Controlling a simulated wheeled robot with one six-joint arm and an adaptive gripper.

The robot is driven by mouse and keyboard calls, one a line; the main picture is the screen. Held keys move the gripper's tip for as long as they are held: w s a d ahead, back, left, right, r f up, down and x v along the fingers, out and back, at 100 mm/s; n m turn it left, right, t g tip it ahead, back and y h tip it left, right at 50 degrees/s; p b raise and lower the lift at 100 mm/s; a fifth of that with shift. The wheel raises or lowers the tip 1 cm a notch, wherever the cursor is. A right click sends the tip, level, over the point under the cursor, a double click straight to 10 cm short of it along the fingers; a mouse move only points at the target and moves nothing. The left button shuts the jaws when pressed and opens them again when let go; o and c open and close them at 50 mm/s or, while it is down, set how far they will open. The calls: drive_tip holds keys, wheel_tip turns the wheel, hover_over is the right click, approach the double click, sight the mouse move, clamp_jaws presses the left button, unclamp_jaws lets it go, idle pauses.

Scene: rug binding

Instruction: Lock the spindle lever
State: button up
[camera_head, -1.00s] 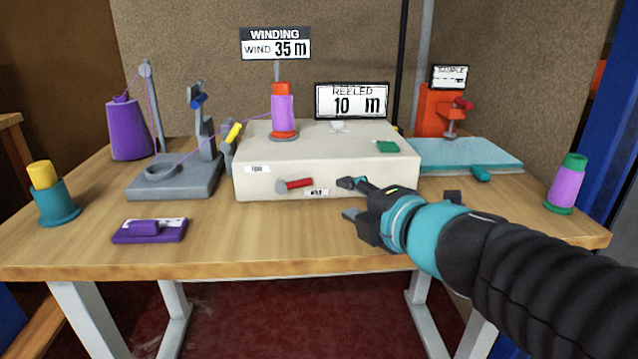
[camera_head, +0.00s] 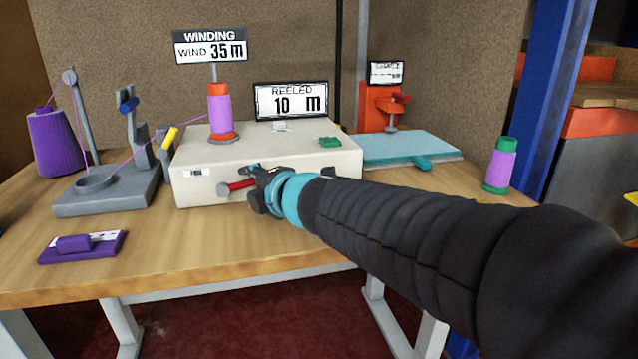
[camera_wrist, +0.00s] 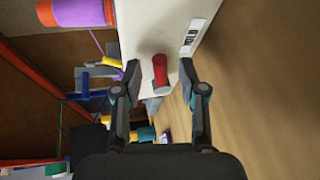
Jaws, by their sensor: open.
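The spindle lever (camera_head: 238,186) is a red handle on a grey pivot at the front face of the white winder box (camera_head: 300,158). In the wrist view the red lever (camera_wrist: 160,72) lies between the two fingers of my gripper (camera_wrist: 158,78), with space on both sides. My gripper (camera_head: 258,178) is open, just right of the lever in the head view, close to the box front. A spool with purple thread (camera_head: 220,112) stands on the orange spindle on top of the box.
A grey thread guide stand (camera_head: 108,190) and a purple cone (camera_head: 54,143) are at left. A purple block (camera_head: 82,246) lies on the table front. A green button (camera_head: 330,141) is on the box. A teal mat (camera_head: 410,148) and a green-ended spool (camera_head: 499,166) are at right.

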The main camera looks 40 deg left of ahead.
drive_tip(key=shift+a+f, duration=0.1)
drive_tip(key=shift+a, duration=0.2)
drive_tip(key=shift+c, duration=0.2)
clamp_jaws()
drive_tip(key=shift+w+f+m+b, duration=0.15)
drive_tip(key=shift+f+m+b, duration=0.25)
drive_tip(key=shift+b, duration=0.45)
drive_tip(key=shift+f+m+g+y+b, duration=0.35)
drive_tip(key=shift+y+b, duration=0.25)
drive_tip(key=shift+b, duration=0.2)
drive_tip(key=shift+r, duration=0.15)
drive_tip(key=shift+o, duration=0.2)
unclamp_jaws()
drive_tip(key=shift+d, duration=0.15)
